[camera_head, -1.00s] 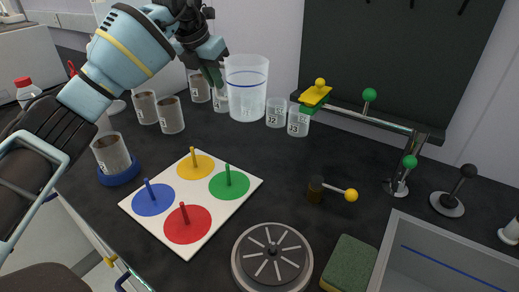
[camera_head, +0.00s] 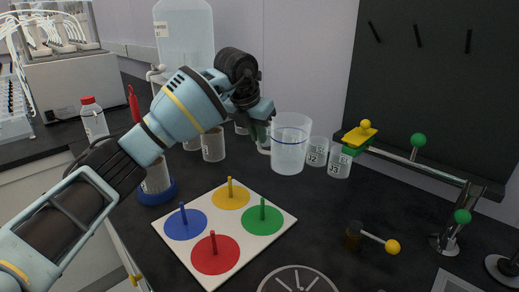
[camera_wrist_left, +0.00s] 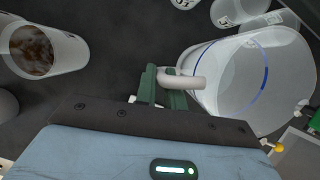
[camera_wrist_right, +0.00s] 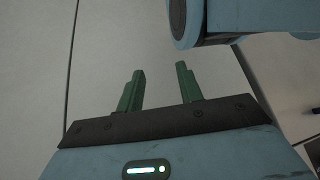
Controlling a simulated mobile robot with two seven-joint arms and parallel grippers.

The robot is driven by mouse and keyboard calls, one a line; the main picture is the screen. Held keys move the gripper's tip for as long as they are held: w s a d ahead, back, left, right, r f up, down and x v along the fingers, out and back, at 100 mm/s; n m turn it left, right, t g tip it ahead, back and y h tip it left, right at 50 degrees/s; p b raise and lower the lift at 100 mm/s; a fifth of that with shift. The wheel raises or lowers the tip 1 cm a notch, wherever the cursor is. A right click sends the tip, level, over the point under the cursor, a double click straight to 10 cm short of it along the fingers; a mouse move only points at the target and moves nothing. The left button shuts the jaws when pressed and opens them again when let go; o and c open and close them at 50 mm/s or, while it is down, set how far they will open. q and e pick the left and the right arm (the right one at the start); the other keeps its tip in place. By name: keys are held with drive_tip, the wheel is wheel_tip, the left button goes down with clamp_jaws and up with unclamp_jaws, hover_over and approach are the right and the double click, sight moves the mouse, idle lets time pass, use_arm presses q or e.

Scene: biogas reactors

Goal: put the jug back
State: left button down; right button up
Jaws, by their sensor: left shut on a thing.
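The jug (camera_head: 290,150) is a clear, wide vessel with a blue line round it. In the head view it is upright, just left of two small labelled beakers. My left gripper (camera_head: 262,133) is at its left side. In the left wrist view the jug (camera_wrist_left: 235,80) is on the right, and the green fingers of my left gripper (camera_wrist_left: 165,88) are shut on its pale handle (camera_wrist_left: 182,82). I cannot tell whether its base touches the bench. My right gripper (camera_wrist_right: 158,88) shows only in the right wrist view, fingers apart and empty.
Beakers (camera_head: 317,151) and (camera_head: 340,162) stand close right of the jug. A brown-filled cup (camera_head: 213,145) is to its left. In front lies a white board (camera_head: 225,225) with coloured discs and pegs. Dark bench between is clear.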

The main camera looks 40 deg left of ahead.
use_arm(q)
drive_tip(key=shift+f, duration=1.8)
drive_tip(key=shift+f, duration=0.1)
drive_tip(key=c, duration=1.5)
unclamp_jaws()
drive_tip(key=v, duration=1.2)
drive_tip(key=shift+p, duration=0.45)
drive_tip(key=shift+d, duration=0.1)
